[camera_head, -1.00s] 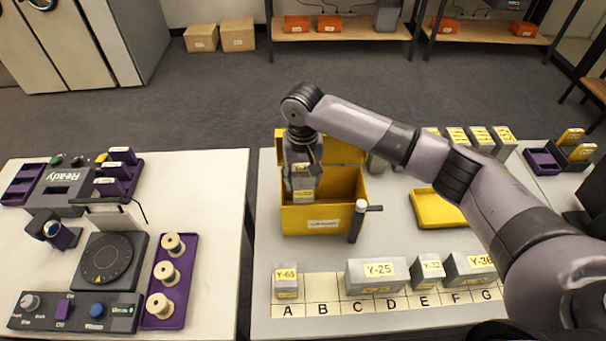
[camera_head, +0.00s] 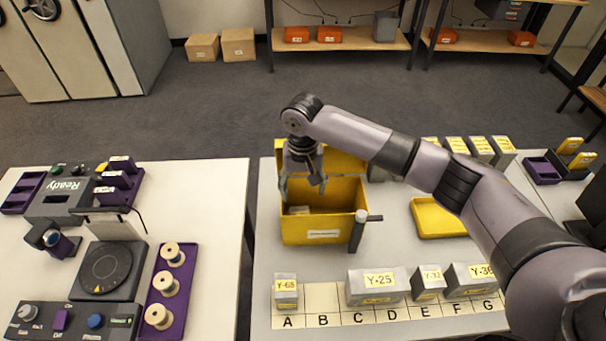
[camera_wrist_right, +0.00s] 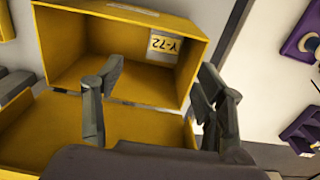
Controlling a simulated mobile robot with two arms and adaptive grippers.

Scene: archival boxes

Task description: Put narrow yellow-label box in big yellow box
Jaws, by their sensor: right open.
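The big yellow box (camera_head: 295,233) stands open on the right-hand table, with its lid raised at the back. A narrow grey box with a yellow label (camera_head: 300,210) is inside it, toward the left; only its top shows. In the right wrist view this narrow box (camera_wrist_right: 164,46) reads Y-72 and sits in a corner of the big yellow box (camera_wrist_right: 70,50). My right gripper (camera_head: 302,184) is open and empty above the narrow box, apart from it. Its two spread fingers (camera_wrist_right: 160,82) also show in the right wrist view. My left gripper is not in view.
A dark-handled tool (camera_head: 358,232) stands at the big box's right front corner. Grey boxes, including Y-65 (camera_head: 286,291) and Y-25 (camera_head: 378,288), stand on a lettered strip (camera_head: 322,300) in front. A yellow tray (camera_head: 437,219) lies to the right.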

